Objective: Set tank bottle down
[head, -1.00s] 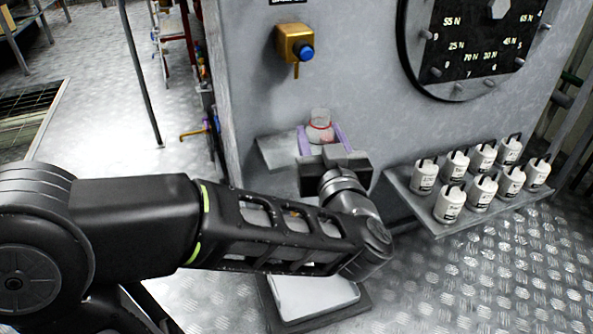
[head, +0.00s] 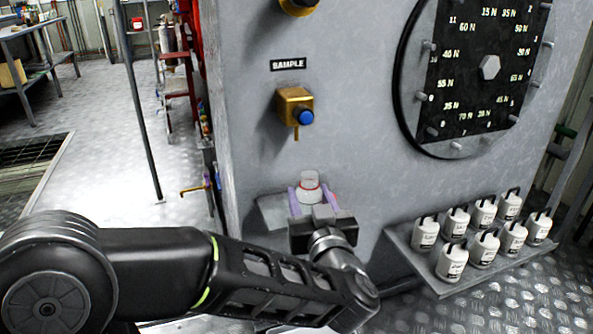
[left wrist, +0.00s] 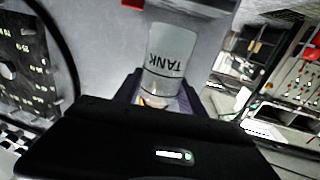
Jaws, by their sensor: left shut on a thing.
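In the left wrist view the bottle (left wrist: 170,58) shows the word TANK. My left gripper (head: 313,197) is shut on it, with a purple finger on either side. In the head view the bottle appears upright at the small grey shelf (head: 271,211) on the panel, below the brass sample tap (head: 295,106). I cannot tell whether its base touches the shelf, as the gripper hides it. My right gripper is not in view.
A grey shelf (head: 402,254) at the right holds several white weights (head: 425,234) with dark handles. A black dial board (head: 482,70) is on the panel above it. A dark pole (head: 139,110) and open metal floor are at the left.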

